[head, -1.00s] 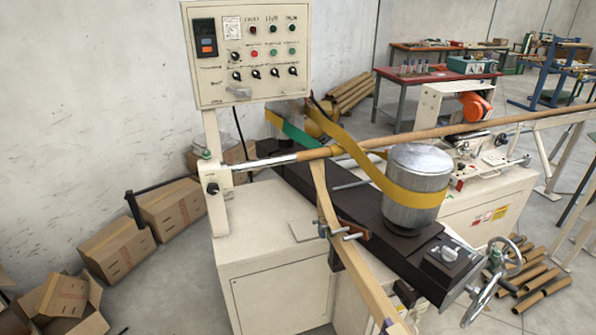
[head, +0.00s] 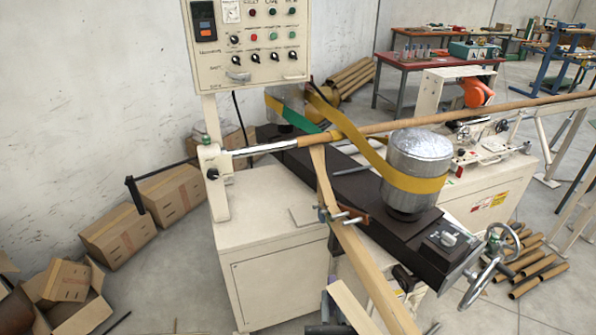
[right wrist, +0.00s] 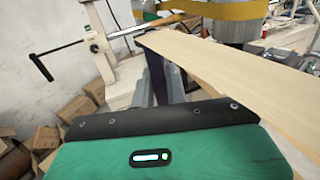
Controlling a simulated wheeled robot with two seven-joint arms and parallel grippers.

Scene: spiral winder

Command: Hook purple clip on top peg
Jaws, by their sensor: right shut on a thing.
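A dark purple clip (right wrist: 156,72) shows in the right wrist view, below the near-left end of a pale tan strip (right wrist: 220,65). My right gripper (right wrist: 170,90) is shut on the clip, its grey fingers close below the strip. In the head view the purple clip (head: 324,303) shows small at the bottom edge, beside the strip end (head: 345,302); my right gripper (head: 328,328) is mostly cut off there. The pegs (head: 342,215) stand on a small bracket at mid-frame, above and apart from the clip. Which one is the top peg is hard to tell. My left gripper is not in view.
Another tan strip (head: 350,250) runs down past the pegs. A metal drum (head: 418,160) with a yellow belt (head: 372,160) stands to the right. A handwheel (head: 487,265) is at the lower right. A cream cabinet (head: 275,265) stands left of the pegs.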

